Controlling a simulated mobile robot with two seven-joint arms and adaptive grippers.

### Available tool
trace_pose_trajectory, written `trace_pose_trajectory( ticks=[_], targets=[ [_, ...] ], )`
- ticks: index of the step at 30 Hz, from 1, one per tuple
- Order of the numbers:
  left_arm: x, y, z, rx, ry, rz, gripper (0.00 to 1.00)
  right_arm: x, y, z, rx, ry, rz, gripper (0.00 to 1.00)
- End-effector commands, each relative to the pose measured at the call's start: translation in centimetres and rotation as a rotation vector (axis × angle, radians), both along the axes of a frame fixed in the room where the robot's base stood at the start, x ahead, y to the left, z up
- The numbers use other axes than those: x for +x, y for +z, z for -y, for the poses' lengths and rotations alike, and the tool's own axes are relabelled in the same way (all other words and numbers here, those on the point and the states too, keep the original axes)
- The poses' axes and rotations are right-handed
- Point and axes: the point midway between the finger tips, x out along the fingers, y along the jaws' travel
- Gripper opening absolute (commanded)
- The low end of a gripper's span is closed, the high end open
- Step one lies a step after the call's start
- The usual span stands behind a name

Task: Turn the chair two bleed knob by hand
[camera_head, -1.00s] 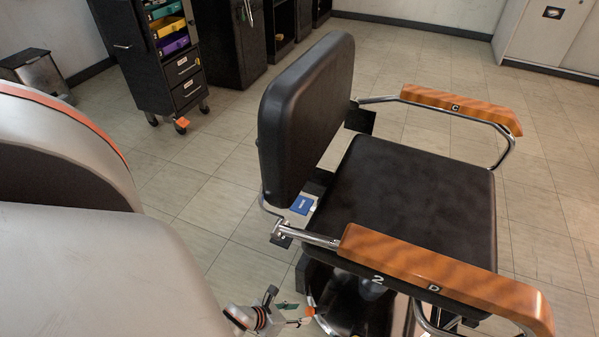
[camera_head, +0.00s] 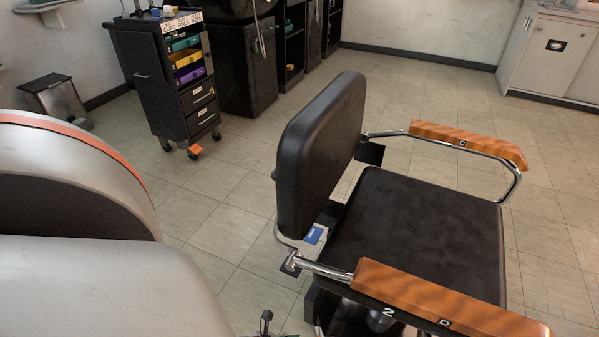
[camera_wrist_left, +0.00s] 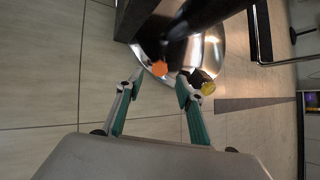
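In the left wrist view, an orange knob (camera_wrist_left: 159,69) and a yellow knob (camera_wrist_left: 208,88) show beside the chair's shiny round base (camera_wrist_left: 212,50). I cannot tell which is the bleed knob. My left gripper (camera_wrist_left: 160,82) is open, its teal fingers spread, with the orange knob appearing between and just beyond the tips. The yellow knob is by the right finger. In the head view only a bit of the left gripper (camera_head: 266,322) shows. My right gripper is not in view.
A black drawer cart (camera_head: 170,85) with coloured trays stands at the back left, near a pedal bin (camera_head: 55,100). A blue item (camera_head: 314,235) lies at the rear of the seat. White cabinets (camera_head: 550,50) stand at the back right.

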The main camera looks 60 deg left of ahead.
Motion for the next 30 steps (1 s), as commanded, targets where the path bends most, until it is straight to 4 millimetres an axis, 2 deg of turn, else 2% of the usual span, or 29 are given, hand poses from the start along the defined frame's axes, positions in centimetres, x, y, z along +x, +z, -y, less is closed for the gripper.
trace_pose_trajectory(
  ticks=[3, 9, 15, 22, 30],
  targets=[
    [0.7, 0.9, 0.1, -0.260, 0.303, -0.026, 0.37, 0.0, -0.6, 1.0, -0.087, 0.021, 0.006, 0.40],
    [0.4, 1.2, 0.4, -0.696, 0.810, -0.086, 0.37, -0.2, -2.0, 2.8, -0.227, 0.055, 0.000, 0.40],
    [-0.1, 1.0, 1.1, -0.983, 1.147, -0.129, 0.37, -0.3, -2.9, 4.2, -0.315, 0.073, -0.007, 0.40],
    [-0.4, 0.4, 1.4, -1.068, 1.255, -0.147, 0.37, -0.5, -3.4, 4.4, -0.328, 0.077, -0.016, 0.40],
    [0.4, -2.0, 1.4, -1.059, 1.257, -0.155, 0.37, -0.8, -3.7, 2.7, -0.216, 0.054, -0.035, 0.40]
  ],
)
